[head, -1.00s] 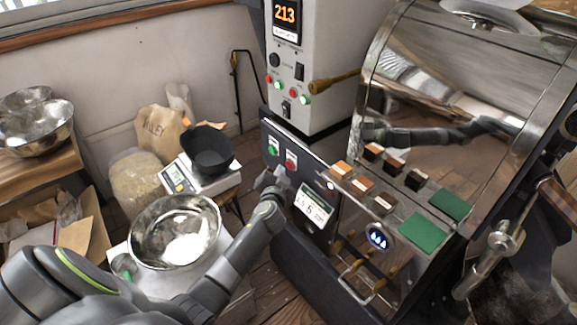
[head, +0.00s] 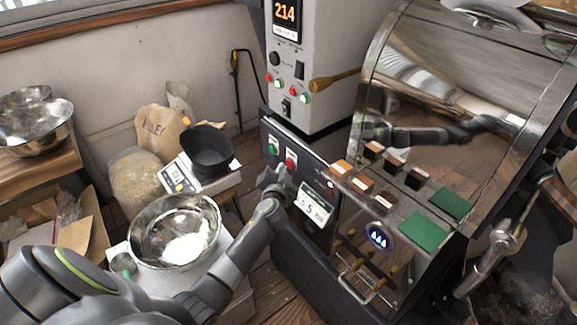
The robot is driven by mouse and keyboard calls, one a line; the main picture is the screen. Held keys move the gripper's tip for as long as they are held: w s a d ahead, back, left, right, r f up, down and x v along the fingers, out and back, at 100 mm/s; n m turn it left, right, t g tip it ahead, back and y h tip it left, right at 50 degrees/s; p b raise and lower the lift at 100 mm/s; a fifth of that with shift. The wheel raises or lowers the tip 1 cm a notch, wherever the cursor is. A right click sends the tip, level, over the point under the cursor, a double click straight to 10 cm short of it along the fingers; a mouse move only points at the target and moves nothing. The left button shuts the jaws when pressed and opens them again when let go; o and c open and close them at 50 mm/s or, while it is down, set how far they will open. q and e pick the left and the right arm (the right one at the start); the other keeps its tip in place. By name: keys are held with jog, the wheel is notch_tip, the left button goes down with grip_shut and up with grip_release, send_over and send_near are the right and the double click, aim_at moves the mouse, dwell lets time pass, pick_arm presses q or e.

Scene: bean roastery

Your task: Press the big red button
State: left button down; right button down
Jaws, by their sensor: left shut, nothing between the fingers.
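The big red button (head: 290,164) sits on a pale plate on the dark front panel of the roaster, to the right of a green button (head: 272,149). My left gripper (head: 277,177) is shut and empty, just below and left of the red button. Its tips look close to the panel, but I cannot tell whether they touch it. The button's face shows mostly clear of the gripper. My right gripper is not in view.
A small display (head: 315,207) is right of my gripper. A control tower (head: 312,70) with small buttons rises above. A steel bowl (head: 176,231) and a scale with a black bowl (head: 207,150) stand left. The shiny roaster drum (head: 450,90) fills the right.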

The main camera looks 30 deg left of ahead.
pick_arm(q)
jog(key=shift+w+d, duration=0.2)
jog(key=shift+w, duration=0.25)
dwell(0.7)
dwell(0.4)
jog(key=shift+s+a, duration=0.3)
jog(key=shift+s, duration=0.45)
jog(key=s, duration=0.1)
jog(key=s+a, duration=0.1)
jog(key=s, duration=0.1)
jog(key=s+a+p, duration=0.1)
jog(key=shift+s, duration=0.35)
dwell(0.4)
